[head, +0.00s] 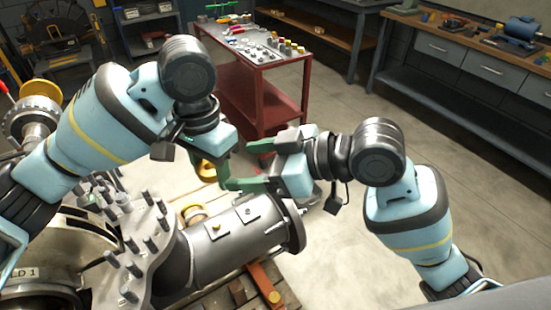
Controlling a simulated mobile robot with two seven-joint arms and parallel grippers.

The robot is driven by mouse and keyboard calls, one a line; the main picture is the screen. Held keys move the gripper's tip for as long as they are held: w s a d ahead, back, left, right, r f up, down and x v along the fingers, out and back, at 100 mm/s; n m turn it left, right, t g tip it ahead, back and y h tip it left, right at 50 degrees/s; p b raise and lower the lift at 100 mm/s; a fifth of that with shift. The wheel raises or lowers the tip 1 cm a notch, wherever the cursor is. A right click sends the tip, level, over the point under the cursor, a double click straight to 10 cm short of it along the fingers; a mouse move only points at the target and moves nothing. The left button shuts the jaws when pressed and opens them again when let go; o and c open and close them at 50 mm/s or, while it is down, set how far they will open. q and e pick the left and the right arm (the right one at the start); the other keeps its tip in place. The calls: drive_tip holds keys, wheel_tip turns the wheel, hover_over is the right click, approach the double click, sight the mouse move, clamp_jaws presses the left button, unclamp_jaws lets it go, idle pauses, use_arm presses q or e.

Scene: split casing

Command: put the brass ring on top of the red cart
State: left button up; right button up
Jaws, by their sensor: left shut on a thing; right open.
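The red cart (262,97) stands beyond my arms, with tools and small parts on its top. My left gripper (213,168) points down over the casing and is shut on the brass ring (207,171). The ring is partly hidden by the gripper, and shows as a gold-coloured edge short of the cart. My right gripper (247,166) comes in from the right, with its green fingers spread. It is open and close beside the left gripper. I cannot tell whether the two grippers touch.
Below the grippers lies a grey cylindrical casing (237,240) with a flange and several upright studs at its left. A workbench (460,58) stands at the back right, and shelving (145,30) at the back left. Bare floor (345,90) is free right of the cart.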

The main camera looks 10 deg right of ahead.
drive_tip(key=x, duration=0.6)
drive_tip(key=shift+c, duration=0.2)
drive_tip(key=c, duration=1)
use_arm(q)
drive_tip(key=o, duration=0.4)
use_arm(e)
drive_tip(key=shift+c, duration=0.6)
use_arm(q)
drive_tip(key=o, duration=0.5)
use_arm(e)
drive_tip(key=shift+w, duration=0.1)
use_arm(q)
wheel_tip(320, 180, up, 12)
drive_tip(key=shift+r, duration=0.1)
drive_tip(key=shift+w, duration=0.1)
